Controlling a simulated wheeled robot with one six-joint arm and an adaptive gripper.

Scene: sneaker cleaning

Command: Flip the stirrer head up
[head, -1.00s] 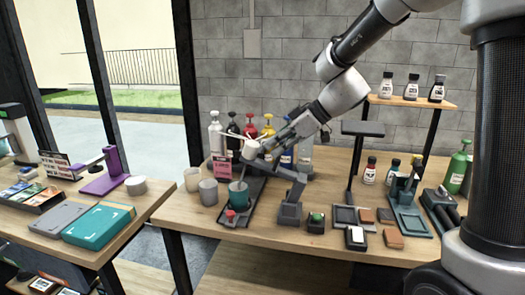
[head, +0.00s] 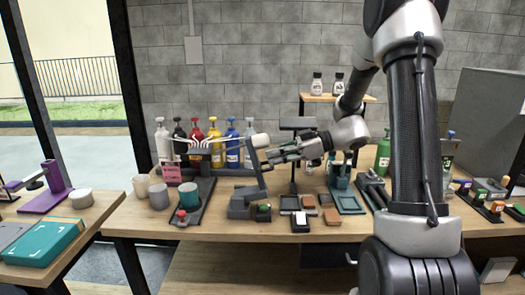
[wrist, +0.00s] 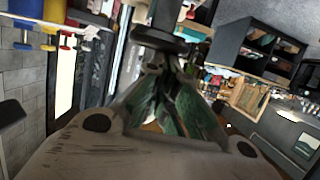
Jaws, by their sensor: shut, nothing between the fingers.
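The stirrer stands on the table in the head view. The white stirrer head (head: 260,141) is at the top of this arm, with thin grey paddles (head: 208,146) pointing left, clear above the teal cup (head: 188,193). My gripper (head: 269,157) is shut and empty, just right of the raised arm; I cannot tell whether it touches it. In the wrist view my gripper (wrist: 158,72) shows its fingers together, in front of a dark round part that I cannot identify.
A red button (head: 181,214) is before the teal cup. Grey cups (head: 159,197) stand left of it, and pump bottles (head: 214,132) stand behind. Small blocks and trays (head: 290,203) lie to the right. A shelf (head: 338,97) holds small bottles.

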